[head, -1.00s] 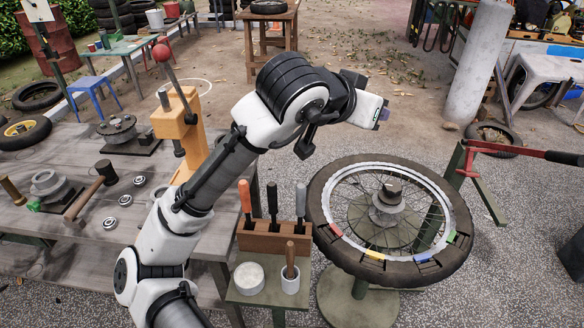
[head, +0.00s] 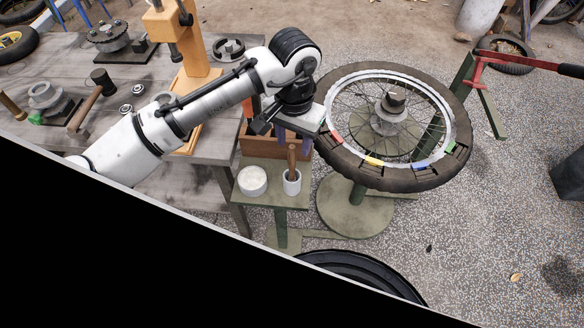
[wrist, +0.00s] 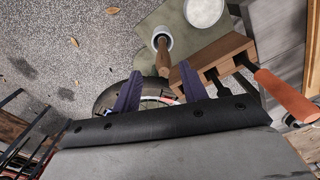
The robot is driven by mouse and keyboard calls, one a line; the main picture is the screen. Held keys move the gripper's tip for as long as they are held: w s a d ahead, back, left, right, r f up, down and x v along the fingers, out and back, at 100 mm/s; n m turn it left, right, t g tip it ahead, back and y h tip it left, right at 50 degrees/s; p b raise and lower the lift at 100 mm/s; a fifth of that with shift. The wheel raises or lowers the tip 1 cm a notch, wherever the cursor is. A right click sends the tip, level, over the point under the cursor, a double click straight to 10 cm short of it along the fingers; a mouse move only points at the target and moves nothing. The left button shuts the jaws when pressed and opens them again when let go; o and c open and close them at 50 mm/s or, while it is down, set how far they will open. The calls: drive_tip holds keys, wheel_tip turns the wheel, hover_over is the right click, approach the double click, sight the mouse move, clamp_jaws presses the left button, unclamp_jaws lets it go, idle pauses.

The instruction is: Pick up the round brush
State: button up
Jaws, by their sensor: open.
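The round brush (head: 292,158) seems to be the tool standing in a small white cup (head: 292,184). Only its brown wooden handle shows; the lower end is hidden in the cup. The handle also shows in the wrist view (wrist: 163,62), pointing from the cup (wrist: 157,36) toward the space between my fingertips. My gripper (wrist: 158,80) is open and empty, its two purple fingers apart on either side of the handle's line. In the head view my gripper (head: 284,136) hangs just above and behind the handle. I cannot tell whether it touches.
A round white tub (head: 252,180) stands left of the cup on a small green shelf (head: 270,201). A wooden tool block (wrist: 222,56) with upright handles, one orange (wrist: 285,94), is close to my gripper. A spoked wheel (head: 345,165) on a stand is just right.

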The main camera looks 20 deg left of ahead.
drive_tip(key=f, duration=0.1)
drive_tip(key=f+p, duration=0.1)
drive_tip(key=f, duration=0.3)
drive_tip(key=shift+a+f, duration=0.2)
drive_tip(key=shift+a, duration=0.05)
drive_tip(key=shift+c, duration=0.4)
clamp_jaws()
